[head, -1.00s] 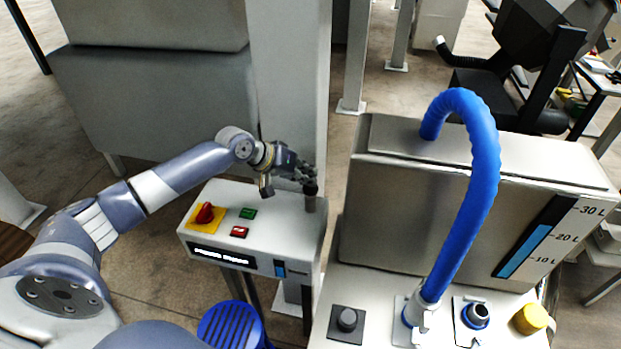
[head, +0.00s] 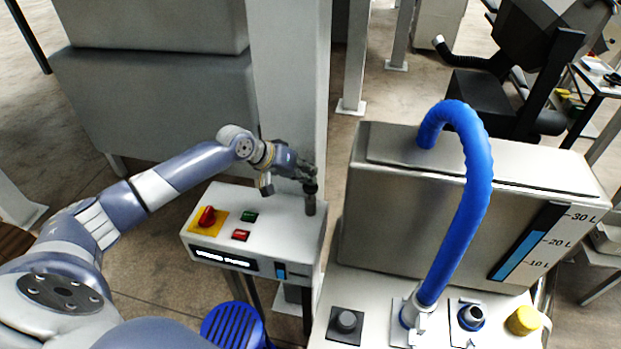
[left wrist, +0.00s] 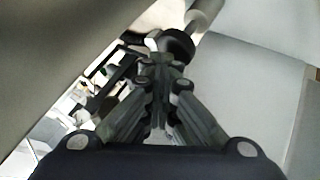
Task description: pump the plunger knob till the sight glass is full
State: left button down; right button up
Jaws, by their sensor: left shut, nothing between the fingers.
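The plunger has a dark round knob (head: 311,188) on a grey cylinder (head: 310,206) at the right end of the control box (head: 265,205). My left gripper (head: 306,176) is shut and empty, its fingertips right at the knob. In the left wrist view the shut fingertips (left wrist: 160,62) are close to the black knob (left wrist: 178,43); I cannot tell whether they touch. A small window with blue in it (head: 280,270), perhaps the sight glass, is on the box front; its level is too small to read. My right gripper is not in view.
A steel tank (head: 420,205) with a litre gauge (head: 528,243) and blue hose (head: 470,200) stands at right. A post (head: 290,90) rises behind the box.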

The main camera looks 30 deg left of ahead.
pick_arm(q)
jog(key=shift+r+p, duration=0.85)
jog(key=shift+r, duration=0.2)
notch_tip(320, 180, up, 5)
jog(key=p, duration=0.5)
jog(key=shift+r, duration=0.1)
